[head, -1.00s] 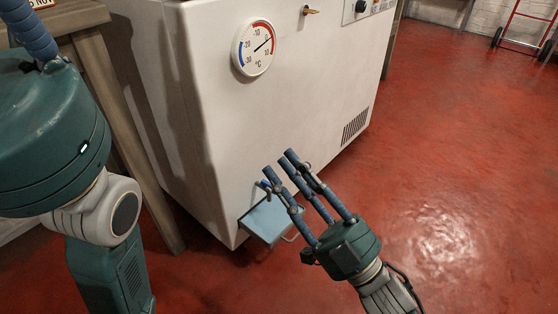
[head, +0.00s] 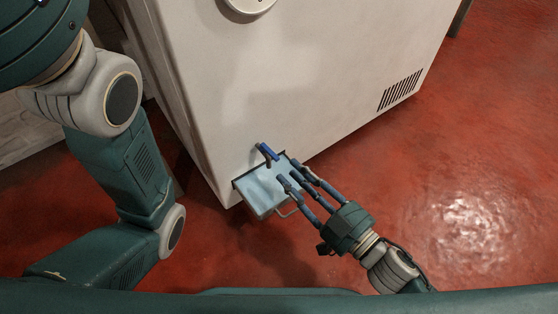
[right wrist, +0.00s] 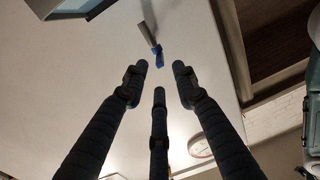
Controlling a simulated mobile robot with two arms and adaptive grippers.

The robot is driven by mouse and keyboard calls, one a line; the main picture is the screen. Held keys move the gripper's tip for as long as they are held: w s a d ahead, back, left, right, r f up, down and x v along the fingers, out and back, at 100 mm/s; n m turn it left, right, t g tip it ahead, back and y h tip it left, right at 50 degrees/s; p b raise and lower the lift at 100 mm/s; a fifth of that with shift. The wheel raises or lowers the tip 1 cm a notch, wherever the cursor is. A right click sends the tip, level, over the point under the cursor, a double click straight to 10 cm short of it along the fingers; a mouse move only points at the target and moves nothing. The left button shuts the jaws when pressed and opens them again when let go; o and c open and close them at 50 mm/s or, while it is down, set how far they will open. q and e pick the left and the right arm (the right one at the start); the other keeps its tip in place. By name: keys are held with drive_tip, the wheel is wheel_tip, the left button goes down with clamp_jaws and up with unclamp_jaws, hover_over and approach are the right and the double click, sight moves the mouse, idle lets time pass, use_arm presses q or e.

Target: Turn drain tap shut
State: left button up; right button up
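The drain tap (head: 267,153) with its blue lever sits low on the white chest freezer's front (head: 270,95), above a light blue tray. It also shows in the right wrist view (right wrist: 157,55), just beyond the fingertips. My right gripper (head: 290,173) is open and empty, its three fingers spread and pointing at the tap. They overlap the tray's right side in the head view. A small gap shows between fingertips and tap. My left arm shows at the left, but its gripper is out of view.
The light blue tray (head: 262,188) with a wire handle (head: 289,212) juts out below the tap. A vent grille (head: 400,90) is at the freezer's lower right. The red floor (head: 450,190) is clear to the right. The gauge (right wrist: 198,147) shows in the wrist view.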

sight(278, 160)
drive_tip(key=shift+b+x, duration=0.85)
drive_tip(key=shift+x, duration=2.2)
clamp_jaws()
